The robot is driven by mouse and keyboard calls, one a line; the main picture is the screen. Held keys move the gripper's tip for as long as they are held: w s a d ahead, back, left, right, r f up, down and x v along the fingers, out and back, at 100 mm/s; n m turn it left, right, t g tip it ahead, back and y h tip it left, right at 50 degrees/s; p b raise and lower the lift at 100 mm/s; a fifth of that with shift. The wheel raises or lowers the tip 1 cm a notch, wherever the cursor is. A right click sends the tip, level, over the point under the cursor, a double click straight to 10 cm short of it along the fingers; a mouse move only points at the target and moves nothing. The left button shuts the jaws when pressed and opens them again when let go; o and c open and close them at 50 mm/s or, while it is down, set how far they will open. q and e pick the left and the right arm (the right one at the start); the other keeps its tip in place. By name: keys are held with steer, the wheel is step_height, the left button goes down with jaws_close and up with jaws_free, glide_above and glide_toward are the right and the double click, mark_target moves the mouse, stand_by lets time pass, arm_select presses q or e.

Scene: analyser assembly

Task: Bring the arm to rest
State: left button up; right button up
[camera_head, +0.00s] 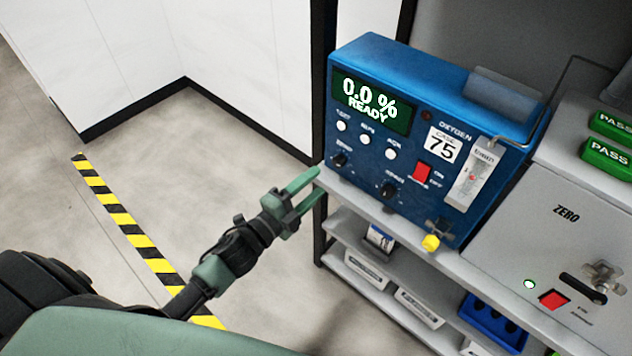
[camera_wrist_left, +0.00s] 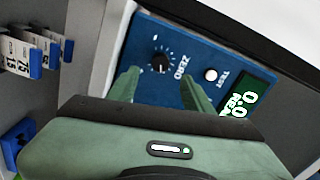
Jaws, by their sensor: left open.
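My left gripper (camera_head: 307,191) is in the middle of the head view, its two green fingers apart and pointing toward the left end of the blue oxygen analyser (camera_head: 400,168). No object shows between the fingers. In the left wrist view the open fingers (camera_wrist_left: 158,92) lie in front of the analyser's face (camera_wrist_left: 195,50), on either side of the ZERO knob (camera_wrist_left: 161,62). I cannot tell whether they touch the panel. The analyser's display (camera_head: 373,100) reads 0.0 % READY. My right gripper is not in view.
The analyser stands on a grey bench shelf (camera_head: 375,212). A grey ZERO unit (camera_head: 560,235) with a red switch is at the right, with green PASS blocks (camera_head: 606,155) behind. Boxes (camera_head: 367,266) sit on lower shelves. Floor with a striped tape (camera_head: 135,237) is clear at left.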

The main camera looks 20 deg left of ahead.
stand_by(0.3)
arm_select(q)
steer(key=s+a+f+n+g+y, duration=0.2)
steer(key=s+f+n, duration=0.15)
steer(key=f, duration=0.65)
steer(key=s+a+f+n+g+y, duration=0.1)
steer(key=s+a+f+n+g, duration=0.2)
steer(key=f, duration=0.8)
steer(key=s+a+f+n+g+y, duration=0.1)
steer(key=s+f+n+g+y, duration=0.3)
steer(key=f, duration=0.6)
steer(key=s+f+n+g, duration=0.2)
steer(key=s+f, duration=0.4)
steer(key=s, duration=0.5)
steer(key=s+d+f+n+g, duration=0.1)
steer(key=s+f, duration=0.4)
steer(key=s, duration=0.6)
steer(key=s+d+f+n+g, duration=0.1)
steer(key=s+f+n+g, duration=0.2)
steer(key=s+f, duration=0.3)
steer(key=s+g, duration=0.1)
steer(key=s, duration=0.4)
steer(key=shift+f+n+h, duration=0.35)
steer(key=shift+h, duration=0.05)
steer(key=shift+w+d, duration=0.1)
steer(key=shift+d, duration=0.05)
